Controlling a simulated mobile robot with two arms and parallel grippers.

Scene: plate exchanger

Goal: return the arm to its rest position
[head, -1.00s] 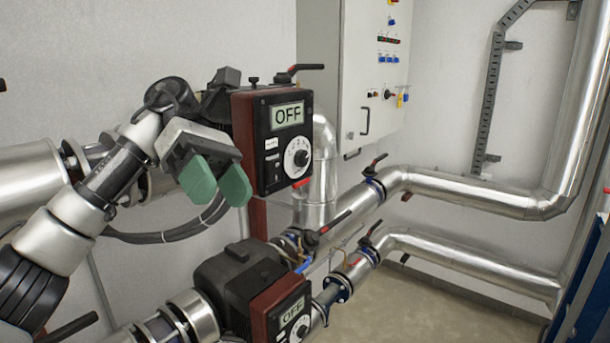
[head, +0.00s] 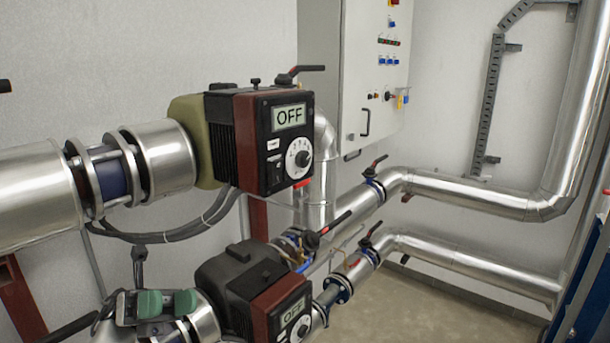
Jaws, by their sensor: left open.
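Most of my left arm is out of the frame. The upper pump (head: 276,140), with a dial and a display reading OFF, is above and to the right of the gripper, clear of it. My right gripper is not in view.
Silver pipes (head: 455,190) with red-tipped valve handles (head: 375,162) run to the right. A white control cabinet (head: 375,75) hangs on the back wall. Black cables (head: 170,236) hang below the upper pipe (head: 35,195). The space before the upper pump is free.

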